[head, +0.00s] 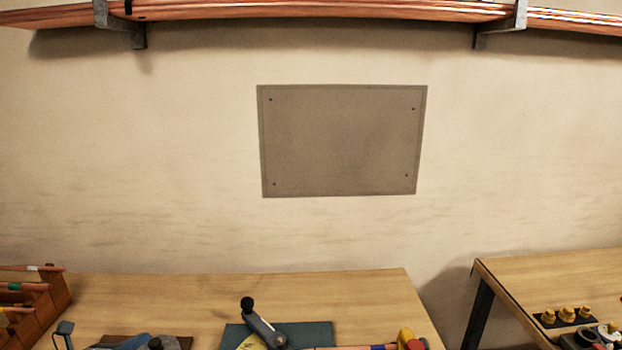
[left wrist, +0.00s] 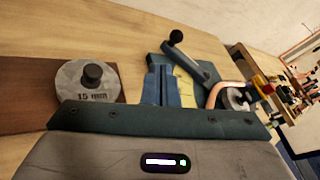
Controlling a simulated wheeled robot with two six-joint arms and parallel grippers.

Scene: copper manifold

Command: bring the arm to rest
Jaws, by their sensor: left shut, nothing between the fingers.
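My left gripper (left wrist: 162,72) shows in the left wrist view, with its blue fingers shut together and nothing between them. It points over the wooden bench, between a grey disc marked 15 mm (left wrist: 72,92) on the left and a tool with a grey handle and black knob (left wrist: 190,58) on the right. The same handle (head: 264,330) stands out over a teal mat (head: 320,334) in the head view. Only small blue parts show at the bottom left of the head view, and I cannot tell which belong to my gripper. My right gripper is not in view.
A wooden rack (head: 54,292) holds copper tubes at the left. A second table (head: 540,267) with brass fittings (head: 566,314) stands at the right, across a gap. Copper pipes (head: 330,9) run along wall brackets above a grey wall panel (head: 342,140). The bench's back strip is clear.

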